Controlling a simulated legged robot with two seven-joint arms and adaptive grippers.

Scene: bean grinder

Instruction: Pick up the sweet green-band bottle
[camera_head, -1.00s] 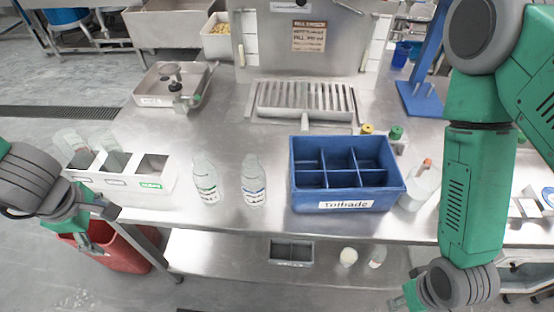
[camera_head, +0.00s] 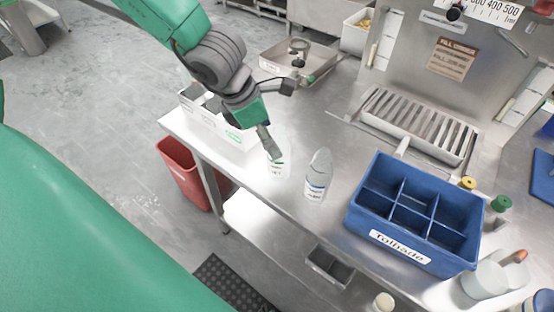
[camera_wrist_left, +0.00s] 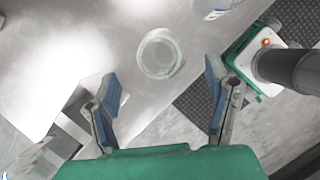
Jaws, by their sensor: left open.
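The green-band bottle (camera_head: 276,168) stands on the steel table, in front of the white bin. My left gripper (camera_head: 266,140) is over it in the head view and hides its upper part. In the wrist view the bottle (camera_wrist_left: 161,53) is a clear round outline seen from above. The left gripper (camera_wrist_left: 162,82) is open and empty there, and the bottle lies ahead, between the lines of the two fingers. I cannot tell whether they touch it. A similar clear bottle with a blue band (camera_head: 317,177) stands upright to its right. My right gripper is out of view.
A white compartment bin (camera_head: 232,134) stands just left of the bottle. A blue six-compartment crate (camera_head: 400,248) is to the right. The table's front edge is close, with a red bin (camera_head: 183,172) on the floor.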

